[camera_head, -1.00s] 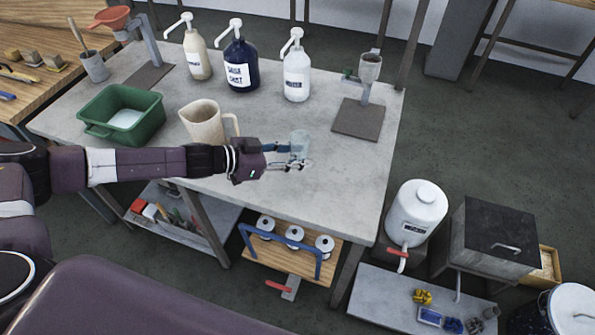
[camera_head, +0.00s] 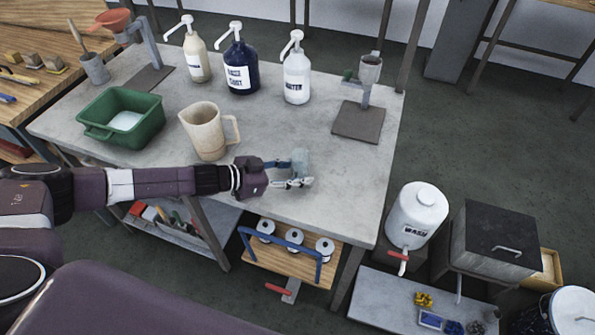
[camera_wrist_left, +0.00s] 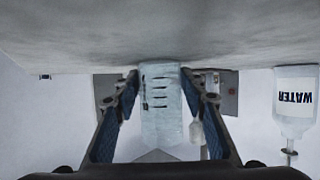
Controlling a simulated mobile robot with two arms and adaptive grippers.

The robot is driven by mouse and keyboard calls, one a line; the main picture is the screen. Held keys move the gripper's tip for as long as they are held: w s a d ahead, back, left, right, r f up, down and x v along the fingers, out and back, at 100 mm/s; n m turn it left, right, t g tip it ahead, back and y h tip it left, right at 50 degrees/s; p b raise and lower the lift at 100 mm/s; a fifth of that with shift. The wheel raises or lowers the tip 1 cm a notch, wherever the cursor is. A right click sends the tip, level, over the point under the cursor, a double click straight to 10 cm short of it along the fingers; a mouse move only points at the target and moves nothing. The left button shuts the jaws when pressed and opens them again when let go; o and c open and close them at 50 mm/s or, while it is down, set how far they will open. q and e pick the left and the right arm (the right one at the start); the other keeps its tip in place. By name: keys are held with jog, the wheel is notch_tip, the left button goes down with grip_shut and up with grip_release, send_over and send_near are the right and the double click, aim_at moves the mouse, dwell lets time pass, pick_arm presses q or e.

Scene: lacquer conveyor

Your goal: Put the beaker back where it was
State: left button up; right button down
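The beaker (camera_head: 301,161) is small, clear and pale blue, with dark graduation marks. It is upright over the front part of the grey bench top (camera_head: 265,135). My left gripper (camera_head: 291,172) comes in from the left with its fingers on either side of the beaker. In the left wrist view the beaker (camera_wrist_left: 162,105) stands between the two fingertips, which appear to press on its sides. That view is upside down, and I cannot tell whether the beaker's base touches the bench. My right gripper is not in view.
A beige jug (camera_head: 204,131) stands close behind my left forearm, with a green tub (camera_head: 122,132) to its left. Pump bottles, including the water bottle (camera_head: 297,78), line the back. A stand (camera_head: 358,122) is at the right. The bench around the beaker is clear.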

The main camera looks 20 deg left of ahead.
pick_arm(q)
jog(key=shift+o, duration=1.1)
jog(key=shift+r, duration=0.25)
jog(key=shift+s+a, duration=0.15)
jog(key=shift+a, duration=0.15)
jog(key=b+v, duration=0.1)
jog(key=v, duration=1)
jog(key=shift+s+r, duration=0.15)
jog(key=shift+a, duration=0.1)
